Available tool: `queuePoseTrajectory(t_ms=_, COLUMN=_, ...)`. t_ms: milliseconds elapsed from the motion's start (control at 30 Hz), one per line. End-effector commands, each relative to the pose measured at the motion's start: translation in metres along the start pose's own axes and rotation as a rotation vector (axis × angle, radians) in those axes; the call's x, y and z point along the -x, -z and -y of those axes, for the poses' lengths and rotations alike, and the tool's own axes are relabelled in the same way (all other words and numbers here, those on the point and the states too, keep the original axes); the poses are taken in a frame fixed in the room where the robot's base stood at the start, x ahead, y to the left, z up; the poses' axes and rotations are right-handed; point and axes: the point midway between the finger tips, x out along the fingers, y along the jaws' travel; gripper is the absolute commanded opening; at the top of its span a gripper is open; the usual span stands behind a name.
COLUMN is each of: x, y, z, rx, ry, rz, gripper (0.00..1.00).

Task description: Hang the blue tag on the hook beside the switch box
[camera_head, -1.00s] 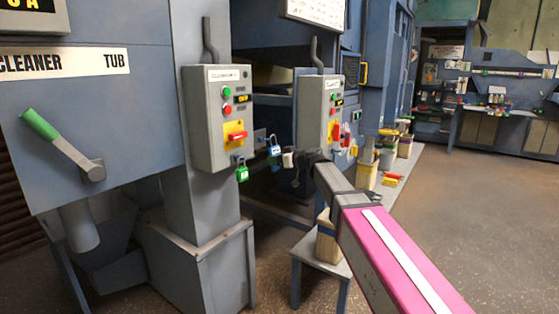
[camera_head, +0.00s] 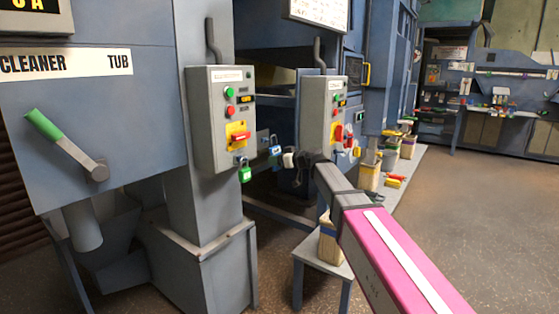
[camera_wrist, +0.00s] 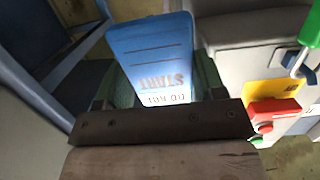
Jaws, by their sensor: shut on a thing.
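The blue tag (camera_wrist: 152,50) with a white printed end is clasped in my gripper (camera_wrist: 158,90). It fills the upper middle of the wrist view and points away from the gripper. In the head view the tag (camera_head: 275,150) is small, just right of the near grey switch box (camera_head: 222,120). My gripper (camera_head: 284,156) is shut on it, seen from behind my arm. The switch box's red handle on a yellow plate (camera_wrist: 275,105) shows right of the tag in the wrist view.
A second switch box (camera_head: 322,112) stands behind my gripper to the right. A small bench (camera_head: 325,262) stands below my arm. Open floor (camera_head: 480,200) lies at the right.

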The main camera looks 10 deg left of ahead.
Motion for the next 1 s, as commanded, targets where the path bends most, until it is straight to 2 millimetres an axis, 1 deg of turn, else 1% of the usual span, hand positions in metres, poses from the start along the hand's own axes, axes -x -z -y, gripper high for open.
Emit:
queuePoseTrajectory(t_ms=700, x=-0.025, y=0.004, z=-0.001, rx=0.000, ry=-0.001, rz=0.000, gripper=0.39)
queuePoseTrajectory(t_ms=1000, x=-0.027, y=0.005, z=-0.001, rx=0.000, ry=-0.001, rz=0.000, gripper=0.39)
